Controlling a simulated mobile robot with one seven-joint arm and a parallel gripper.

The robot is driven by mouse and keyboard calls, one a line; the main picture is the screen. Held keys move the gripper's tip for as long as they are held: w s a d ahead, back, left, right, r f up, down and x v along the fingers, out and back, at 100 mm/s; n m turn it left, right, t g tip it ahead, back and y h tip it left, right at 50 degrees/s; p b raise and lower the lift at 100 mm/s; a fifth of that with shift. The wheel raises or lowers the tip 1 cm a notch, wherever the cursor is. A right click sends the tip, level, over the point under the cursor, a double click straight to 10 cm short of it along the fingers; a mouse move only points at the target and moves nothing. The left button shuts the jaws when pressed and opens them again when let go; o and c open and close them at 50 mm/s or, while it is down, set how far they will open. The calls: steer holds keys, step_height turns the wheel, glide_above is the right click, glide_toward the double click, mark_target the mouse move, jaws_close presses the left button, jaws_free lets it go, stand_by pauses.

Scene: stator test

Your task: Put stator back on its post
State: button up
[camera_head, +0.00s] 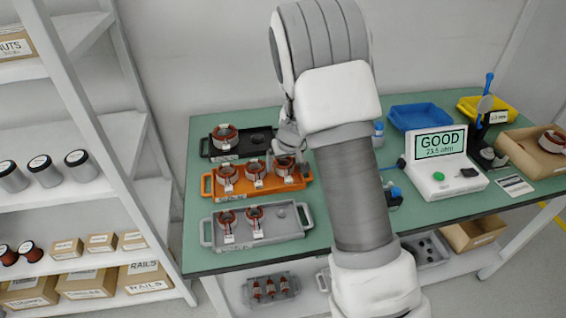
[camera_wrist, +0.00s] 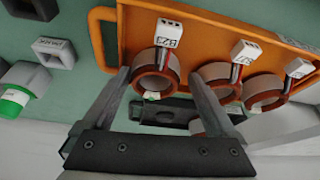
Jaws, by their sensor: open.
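An orange tray (camera_head: 268,189) holds three copper-wound stators in a row, each with a white tag. My gripper (camera_head: 285,157) is open over the rightmost stator (camera_head: 284,168). In the wrist view this stator (camera_wrist: 155,78) shows between the two spread fingers of my gripper (camera_wrist: 163,80); I cannot tell whether they touch it. The middle stator (camera_head: 254,170) and left stator (camera_head: 228,175) stand beside it. A black tray (camera_head: 206,150) behind holds one stator (camera_head: 224,133). A grey tray (camera_head: 290,233) in front holds two stators and a bare post at right.
A tester (camera_head: 452,175) reads "GOOD 23.5 ohm". A blue bin (camera_head: 420,115), a yellow bin (camera_head: 470,108) and a cardboard box (camera_head: 520,155) with a stator stand at right. A shelf (camera_head: 75,130) stands left. My arm hides part of the green table (camera_head: 200,258).

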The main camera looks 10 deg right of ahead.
steer(key=shift+r+p, duration=1.75)
steer(key=shift+r, duration=0.75)
steer(key=shift+o, duration=0.3)
steer(key=shift+f, duration=0.1)
steer(key=a+p+v, duration=0.1)
steer(key=p+v, duration=0.1)
steer(key=v, duration=1.5)
steer(key=shift+d+r, duration=0.3)
steer(key=shift+d, duration=0.2)
